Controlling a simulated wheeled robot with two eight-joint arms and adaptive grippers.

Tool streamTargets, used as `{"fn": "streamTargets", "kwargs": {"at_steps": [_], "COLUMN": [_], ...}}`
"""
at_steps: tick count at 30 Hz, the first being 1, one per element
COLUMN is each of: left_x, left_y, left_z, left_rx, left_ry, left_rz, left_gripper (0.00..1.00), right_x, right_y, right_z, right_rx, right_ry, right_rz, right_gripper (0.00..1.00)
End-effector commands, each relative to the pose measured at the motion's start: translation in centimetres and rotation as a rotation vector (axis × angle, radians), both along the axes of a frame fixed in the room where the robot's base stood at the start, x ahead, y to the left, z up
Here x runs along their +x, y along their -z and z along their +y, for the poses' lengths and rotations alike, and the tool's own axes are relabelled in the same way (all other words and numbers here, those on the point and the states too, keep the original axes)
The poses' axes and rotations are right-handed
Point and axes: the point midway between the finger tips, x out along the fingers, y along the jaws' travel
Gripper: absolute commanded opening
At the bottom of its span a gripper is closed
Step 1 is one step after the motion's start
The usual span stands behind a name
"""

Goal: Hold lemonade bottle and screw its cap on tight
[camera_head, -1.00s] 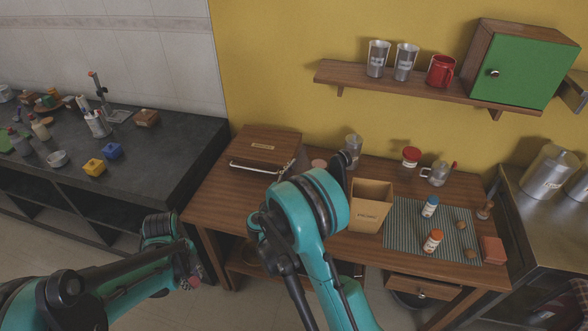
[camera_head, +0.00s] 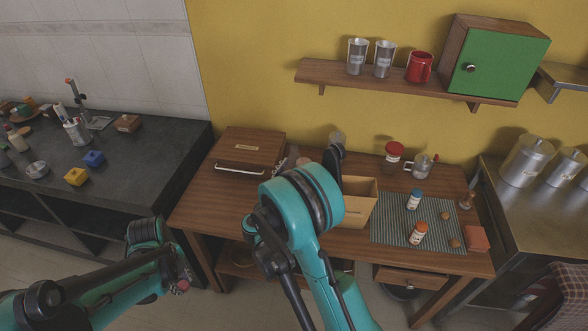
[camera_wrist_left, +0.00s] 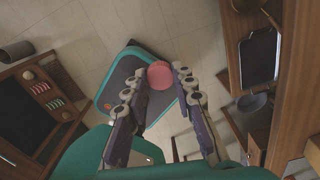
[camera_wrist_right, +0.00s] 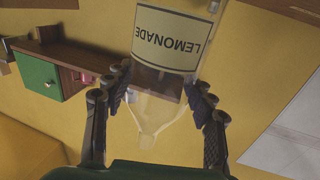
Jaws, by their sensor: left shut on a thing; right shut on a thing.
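The lemonade bottle (camera_wrist_right: 170,42) is clear with a pale label reading LEMONADE, which appears upside down in the right wrist view. My right gripper (camera_wrist_right: 157,88) is shut on it, with one finger on each side below the label in that picture. My left gripper (camera_wrist_left: 160,82) is shut on a round pink-red cap (camera_wrist_left: 160,72), held between its fingertips over the floor. In the head view, my left gripper (camera_head: 182,283) is low at the left, in front of the table and apart from the right arm. My right gripper and the bottle are largely hidden there behind my right arm.
The wooden table (camera_head: 205,210) carries a wooden box (camera_head: 247,150), an open tan box (camera_head: 345,211), a striped mat (camera_head: 385,232) with small bottles, and a red-lidded jar (camera_head: 393,152). A dark counter (camera_head: 150,160) stands left. A shelf (camera_head: 330,78) is above.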

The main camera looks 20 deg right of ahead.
Motion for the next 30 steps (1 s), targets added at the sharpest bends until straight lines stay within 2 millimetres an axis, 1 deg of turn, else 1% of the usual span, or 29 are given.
{"fn": "streamTargets", "kwargs": {"at_steps": [17,18,20,21,23,24,30], "left_x": [0.0,0.0,0.0,0.0,0.0,0.0,0.01], "left_y": [-0.01,-0.01,-0.01,-0.01,-0.01,-0.01,-0.01], "left_z": [0.0,0.0,0.0,0.0,0.0,0.0,0.01], "left_rx": [0.0,0.0,0.0,0.0,0.0,0.0,0.0], "left_ry": [0.0,0.0,0.0,0.0,0.0,0.0,-0.002], "left_rz": [0.0,0.0,0.0,0.0,0.0,0.0,0.0], "left_gripper": [0.17,0.17,0.17,0.17,0.17,0.17,0.17], "right_x": [0.01,0.01,0.01,0.01,0.01,0.01,0.01], "right_y": [-0.03,-0.03,-0.03,-0.02,-0.02,-0.02,-0.03], "right_z": [0.01,0.01,0.01,0.01,0.01,0.01,0.01], "right_rx": [-0.001,-0.001,-0.001,-0.001,-0.001,-0.001,-0.001], "right_ry": [0.0,0.0,0.0,0.0,0.0,0.0,-0.001], "right_rz": [-0.001,-0.001,-0.001,-0.001,-0.001,-0.001,-0.001], "right_gripper": [0.15,0.47,0.31,0.21,0.05,0.04,0.03]}}
